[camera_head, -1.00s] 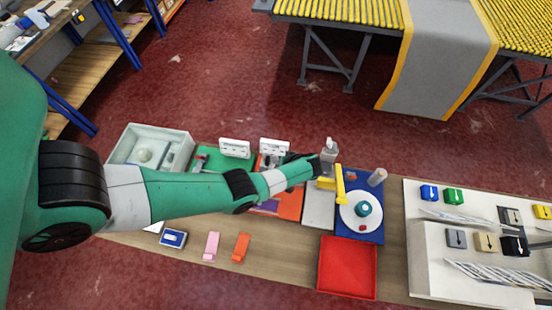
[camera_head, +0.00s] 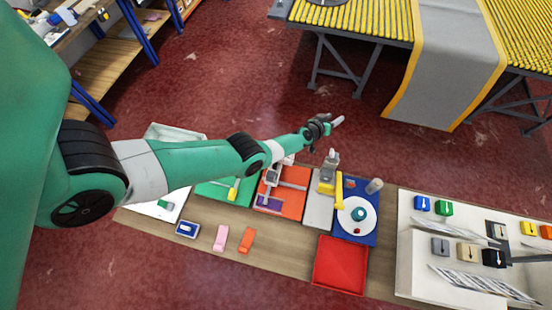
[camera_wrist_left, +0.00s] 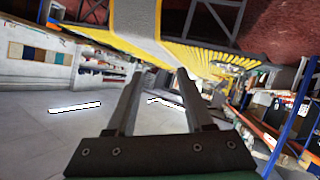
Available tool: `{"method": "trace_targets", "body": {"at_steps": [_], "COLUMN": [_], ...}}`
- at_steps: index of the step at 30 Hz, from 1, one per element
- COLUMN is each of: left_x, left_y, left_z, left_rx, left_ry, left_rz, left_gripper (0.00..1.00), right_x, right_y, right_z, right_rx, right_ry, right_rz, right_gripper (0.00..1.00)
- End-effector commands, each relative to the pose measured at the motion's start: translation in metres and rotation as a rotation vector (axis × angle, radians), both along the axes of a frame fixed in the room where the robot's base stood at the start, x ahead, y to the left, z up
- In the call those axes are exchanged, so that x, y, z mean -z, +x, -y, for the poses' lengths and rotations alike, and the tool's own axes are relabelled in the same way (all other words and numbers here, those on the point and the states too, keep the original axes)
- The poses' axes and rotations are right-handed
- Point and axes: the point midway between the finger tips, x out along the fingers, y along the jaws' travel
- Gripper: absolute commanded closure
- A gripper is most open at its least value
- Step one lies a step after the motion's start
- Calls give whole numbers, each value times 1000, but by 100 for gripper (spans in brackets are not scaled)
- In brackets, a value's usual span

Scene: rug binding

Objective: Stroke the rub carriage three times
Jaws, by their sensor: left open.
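My left gripper (camera_head: 328,124) is raised past the far edge of the bench, with nothing between its fingers. In the left wrist view its two fingers (camera_wrist_left: 158,85) stand apart and point toward the floor and the roller table. An orange board (camera_head: 290,202) on the bench carries a grey frame (camera_head: 272,178) with a small purple patch; this may be the rub carriage, but I cannot tell for sure. The gripper is apart from it. Next to it is a grey plate (camera_head: 319,212) with a yellow lever (camera_head: 339,188). My right gripper is not in view.
A blue board (camera_head: 369,225) with a white disc, a red tray (camera_head: 340,265) and a green board (camera_head: 215,192) are on the bench. A white stand (camera_head: 416,265) with coloured blocks is at right. A yellow roller table (camera_head: 370,22) with a grey runner stands beyond open red floor.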

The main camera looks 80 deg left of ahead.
Motion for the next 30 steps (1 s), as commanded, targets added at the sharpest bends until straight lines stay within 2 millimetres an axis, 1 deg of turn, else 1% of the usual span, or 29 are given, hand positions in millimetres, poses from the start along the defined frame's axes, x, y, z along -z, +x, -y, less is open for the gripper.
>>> {"method": "trace_targets", "body": {"at_steps": [1,2,3,5,6,7,8,9,10,12,13,15,16,20,23,26,30], "left_x": [5,17,35,59,73,81,86,91,94,95,96,96,97,101,110,125,153], "left_y": [-7,-15,-32,-70,-100,-122,-144,-171,-188,-216,-224,-233,-234,-234,-233,-233,-233], "left_z": [8,16,25,35,39,40,41,41,40,39,38,38,38,38,38,38,38], "left_rx": [81,124,163,173,151,125,92,45,10,-55,-73,-97,-101,-99,-97,-96,-95], "left_ry": [-86,-154,-250,-387,-469,-521,-565,-612,-639,-676,-685,-694,-696,-694,-695,-694,-693], "left_rz": [-60,-114,-206,-368,-479,-560,-634,-721,-777,-867,-892,-921,-924,-923,-922,-922,-921], "left_gripper": [48,48,48,48,48,48,48,48,48,48,48,48,48,48,48,48,48], "right_x": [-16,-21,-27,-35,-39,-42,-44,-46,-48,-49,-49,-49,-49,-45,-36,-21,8], "right_y": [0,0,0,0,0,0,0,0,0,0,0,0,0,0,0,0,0], "right_z": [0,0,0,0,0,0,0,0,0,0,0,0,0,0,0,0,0], "right_rx": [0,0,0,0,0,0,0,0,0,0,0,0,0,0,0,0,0], "right_ry": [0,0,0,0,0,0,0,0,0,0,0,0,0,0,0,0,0], "right_rz": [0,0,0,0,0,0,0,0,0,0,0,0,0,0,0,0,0], "right_gripper": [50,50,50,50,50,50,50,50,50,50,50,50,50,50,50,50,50]}}
